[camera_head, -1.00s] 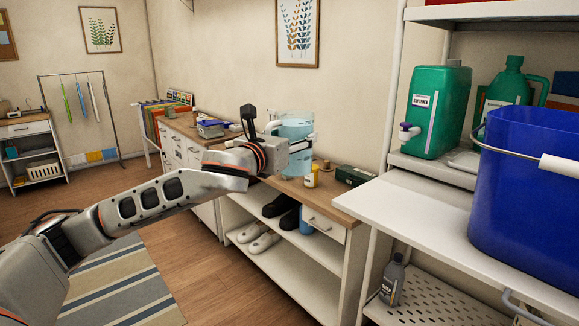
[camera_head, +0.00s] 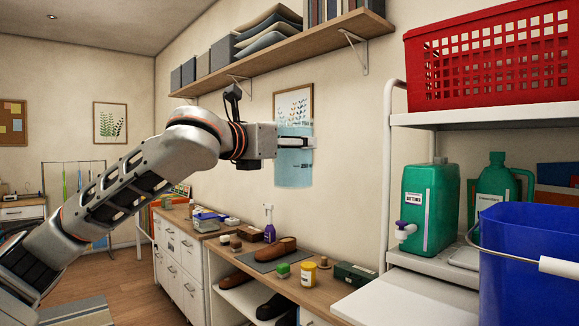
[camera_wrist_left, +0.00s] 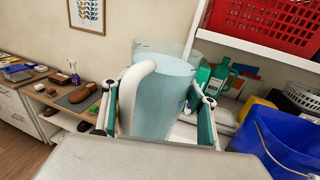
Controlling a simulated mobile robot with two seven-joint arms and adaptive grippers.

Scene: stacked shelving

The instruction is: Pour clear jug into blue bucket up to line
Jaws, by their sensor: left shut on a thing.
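The clear jug (camera_head: 293,172), bluish and see-through with measuring marks, is held upright in the air in front of the wall. My left gripper (camera_head: 298,142) is shut on it. In the left wrist view, the jug (camera_wrist_left: 172,100) is between the two fingers, with its white curved handle facing the camera. The blue bucket (camera_head: 530,265) stands at the right, with a wire bail and white grip. It also shows in the left wrist view (camera_wrist_left: 290,135), to the right of and apart from the jug. The bucket's inside and any fill line are hidden. My right gripper is out of view.
A red basket (camera_head: 480,65) sits on the upper shelf above the bucket. Green containers (camera_head: 428,210) stand beside the bucket. A low bench (camera_head: 325,290) holds a shoe, bottles and boxes. A white surface (camera_head: 400,300) in front of the rack is clear.

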